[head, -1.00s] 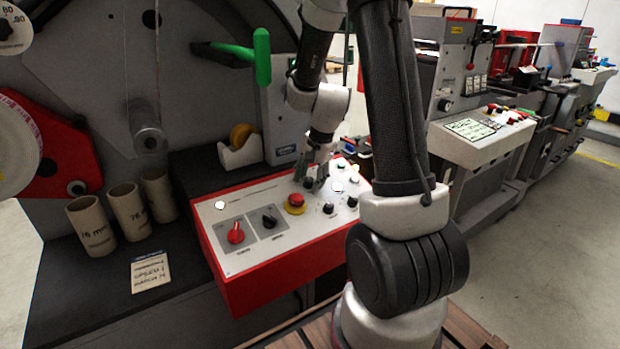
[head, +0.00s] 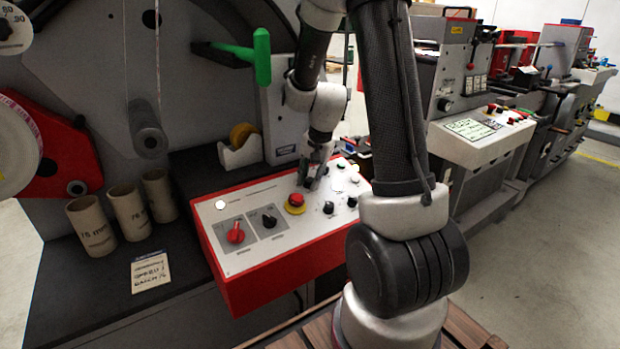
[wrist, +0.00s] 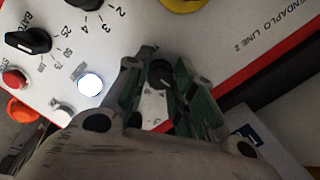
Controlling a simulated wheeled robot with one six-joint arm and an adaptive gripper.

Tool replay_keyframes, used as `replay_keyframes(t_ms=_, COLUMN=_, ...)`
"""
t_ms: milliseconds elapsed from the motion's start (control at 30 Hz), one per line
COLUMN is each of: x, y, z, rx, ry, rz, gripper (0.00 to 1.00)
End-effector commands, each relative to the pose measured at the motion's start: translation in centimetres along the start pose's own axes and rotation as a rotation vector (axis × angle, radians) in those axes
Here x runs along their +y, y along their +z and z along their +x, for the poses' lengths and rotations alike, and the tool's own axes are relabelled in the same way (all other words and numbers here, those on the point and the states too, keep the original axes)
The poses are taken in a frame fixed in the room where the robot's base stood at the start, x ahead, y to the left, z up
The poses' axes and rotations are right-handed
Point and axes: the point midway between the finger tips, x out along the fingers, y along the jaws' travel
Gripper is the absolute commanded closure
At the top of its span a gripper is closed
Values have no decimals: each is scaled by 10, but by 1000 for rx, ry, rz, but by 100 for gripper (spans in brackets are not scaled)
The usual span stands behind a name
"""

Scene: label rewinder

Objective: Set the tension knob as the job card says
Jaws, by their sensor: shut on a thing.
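My gripper (wrist: 158,85) is closed around a small black knob (wrist: 160,73) on the white panel top. In the head view my gripper (head: 312,178) points down at the panel's far side, behind the red stop button (head: 295,202). The fingers hide much of the held knob, and its label and pointer cannot be read. A black knob marked BATCH (wrist: 28,41) stands apart from the gripper in the wrist view. The job card (head: 150,272) lies on the dark ledge left of the control box; its handwriting seems to name speed and batch, but the values are too small to trust.
The control box (head: 290,270) has red sides. It also carries a red rotary switch (head: 236,233), a black switch (head: 269,217) and a lit white button (wrist: 90,84). Cardboard cores (head: 127,211) and a tape dispenser (head: 241,155) stand nearby. A green-handled lever (head: 262,57) rises behind.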

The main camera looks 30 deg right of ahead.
Motion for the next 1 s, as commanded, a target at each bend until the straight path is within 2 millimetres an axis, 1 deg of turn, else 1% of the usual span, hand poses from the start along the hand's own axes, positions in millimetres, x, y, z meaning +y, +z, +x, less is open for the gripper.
replay_keyframes(t_ms=200, x=-1, y=0, z=0, rx=0, ry=15, rz=-162, gripper=99)
replay_keyframes(t_ms=500, x=-1, y=0, z=0, rx=0, ry=31, rz=-325, gripper=99)
replay_keyframes(t_ms=700, x=-1, y=0, z=0, rx=0, ry=36, rz=-374, gripper=99)
replay_keyframes(t_ms=1000, x=-1, y=0, z=0, rx=0, ry=37, rz=-387, gripper=99)
